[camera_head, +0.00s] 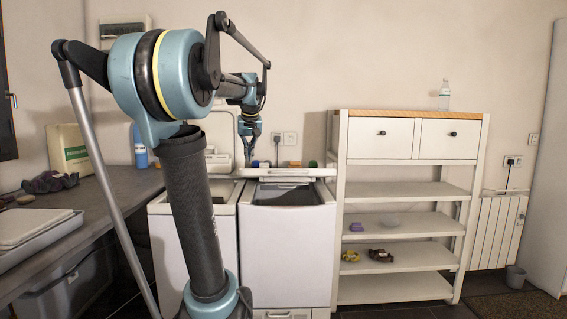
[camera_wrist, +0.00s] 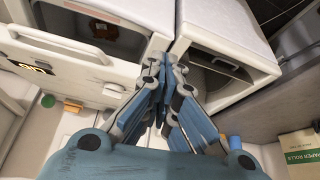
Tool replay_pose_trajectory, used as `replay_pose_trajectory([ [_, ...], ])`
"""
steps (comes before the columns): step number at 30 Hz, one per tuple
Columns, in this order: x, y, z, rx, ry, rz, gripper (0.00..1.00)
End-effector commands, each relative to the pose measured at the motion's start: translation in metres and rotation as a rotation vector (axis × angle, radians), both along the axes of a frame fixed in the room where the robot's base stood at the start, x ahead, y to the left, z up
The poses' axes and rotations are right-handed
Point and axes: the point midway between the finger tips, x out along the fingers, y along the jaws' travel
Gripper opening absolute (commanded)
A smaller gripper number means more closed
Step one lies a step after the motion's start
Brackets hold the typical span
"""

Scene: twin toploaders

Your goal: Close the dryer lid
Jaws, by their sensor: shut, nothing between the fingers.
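Two white toploaders stand side by side, and no readable label tells which is the dryer. The left toploader (camera_head: 192,235) is partly hidden by my arm; a pale raised lid (camera_head: 221,128) stands upright behind it. The right toploader (camera_head: 287,250) shows a dark top opening. In the wrist view, flipped round, one machine (camera_wrist: 75,60) has a control panel and a brownish item inside; the other machine (camera_wrist: 228,28) shows a dark opening. My gripper (camera_head: 249,160) is shut and empty, pointing down above the back of the machines near their gap; it also shows in the wrist view (camera_wrist: 168,72).
A dark counter (camera_head: 110,205) runs along the left with a paper-roll box (camera_head: 68,148) and a blue bottle. A white shelf unit (camera_head: 400,255) stands close on the right. Small coloured items (camera_wrist: 72,106) lie on a ledge behind the machines.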

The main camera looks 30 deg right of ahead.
Motion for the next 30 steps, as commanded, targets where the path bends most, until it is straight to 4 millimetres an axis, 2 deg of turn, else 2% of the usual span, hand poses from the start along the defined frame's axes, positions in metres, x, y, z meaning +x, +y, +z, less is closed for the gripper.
replay_pose_trajectory([
  [1, 0.005, -0.030, 0.015, -0.007, -0.010, -0.031, 0.00],
  [6, 0.013, -0.110, 0.050, -0.029, -0.043, -0.103, 0.00],
  [9, 0.013, -0.143, 0.063, -0.042, -0.055, -0.130, 0.00],
  [12, 0.012, -0.165, 0.071, -0.049, -0.063, -0.147, 0.00],
  [16, 0.012, -0.177, 0.073, -0.053, -0.067, -0.157, 0.00],
  [20, 0.017, -0.180, 0.065, -0.054, -0.068, -0.156, 0.00],
  [30, 0.041, -0.194, 0.015, -0.054, -0.068, -0.155, 0.00],
])
